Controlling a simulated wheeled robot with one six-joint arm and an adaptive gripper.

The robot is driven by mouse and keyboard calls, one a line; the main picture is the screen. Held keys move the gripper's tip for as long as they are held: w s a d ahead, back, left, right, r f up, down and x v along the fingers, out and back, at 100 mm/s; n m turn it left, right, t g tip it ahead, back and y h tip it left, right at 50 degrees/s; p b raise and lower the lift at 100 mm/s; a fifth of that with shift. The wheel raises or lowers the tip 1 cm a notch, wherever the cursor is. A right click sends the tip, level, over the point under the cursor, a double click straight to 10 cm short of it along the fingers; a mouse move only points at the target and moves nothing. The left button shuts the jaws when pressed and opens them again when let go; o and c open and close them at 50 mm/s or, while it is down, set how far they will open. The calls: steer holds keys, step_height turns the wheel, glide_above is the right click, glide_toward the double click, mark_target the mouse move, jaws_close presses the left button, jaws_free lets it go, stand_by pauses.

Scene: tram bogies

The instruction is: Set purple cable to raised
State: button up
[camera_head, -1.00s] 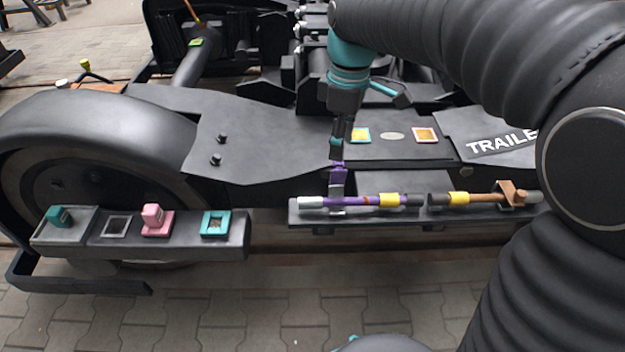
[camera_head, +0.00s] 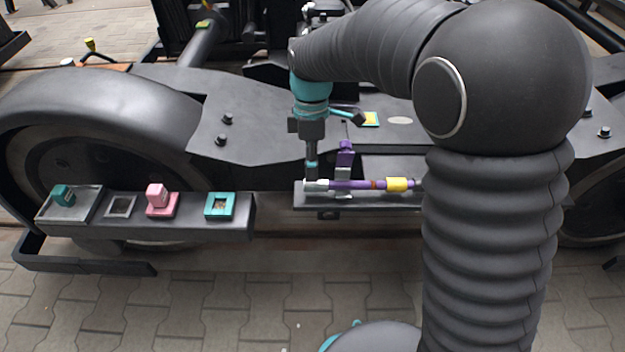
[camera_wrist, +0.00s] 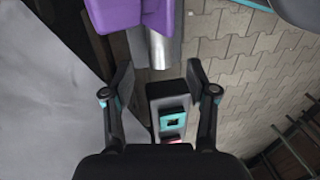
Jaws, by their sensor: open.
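The purple cable (camera_head: 355,185) lies level along a dark ledge on the side of the bogie. It has a silver left end (camera_head: 316,185) and a yellow band (camera_head: 397,184). A purple block (camera_head: 345,153) on a grey bracket stands up at the cable, right of the silver end. My gripper (camera_head: 312,177) points down at the silver end, and in the head view I cannot tell whether it touches. In the wrist view my gripper (camera_wrist: 158,78) is open and empty. There the silver end (camera_wrist: 159,50) shows beyond and between the fingertips, with the purple block (camera_wrist: 115,14) at upper left.
A dark shelf (camera_head: 190,231) at left carries a teal block (camera_head: 63,195), an empty square frame (camera_head: 121,206), a pink block (camera_head: 158,197) and a teal frame (camera_head: 220,206). My arm hides the ledge's right part.

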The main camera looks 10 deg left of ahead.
steer(key=shift+s+d+f, duration=0.1)
steer(key=shift+s+f, duration=0.05)
steer(key=shift+f, duration=0.65)
steer(key=shift+s+f, duration=0.2)
steer(key=shift+f, duration=0.55)
steer(key=shift+s+d+f, duration=0.1)
steer(key=shift+s+f, duration=0.05)
steer(key=shift+f, duration=0.65)
steer(key=shift+a, duration=0.1)
jaws_close()
